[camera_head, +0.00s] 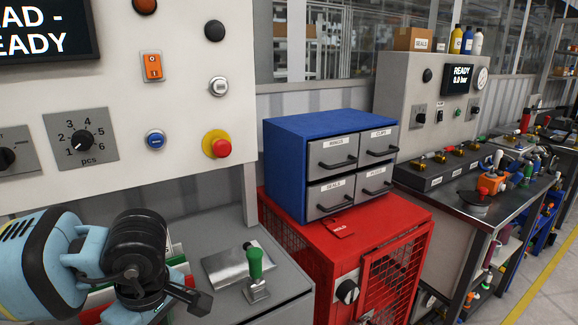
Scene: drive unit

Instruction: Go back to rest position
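My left arm, light blue and black, comes in from the left edge at the lower left. My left gripper (194,299), dark, is at its end near the bottom of the view, over the front of the grey bench. It is seen at an angle and its fingers are partly hidden, so I cannot tell whether it is open or shut. No object shows clearly in it. My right arm and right gripper are not in view.
A green-handled lever (254,264) stands on the bench right of my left gripper. A white control panel (190,110) rises behind. A blue drawer cabinet (285,160) sits on a red mesh cabinet (410,213). A metal workbench (470,200) is farther right, beside clear floor (540,280).

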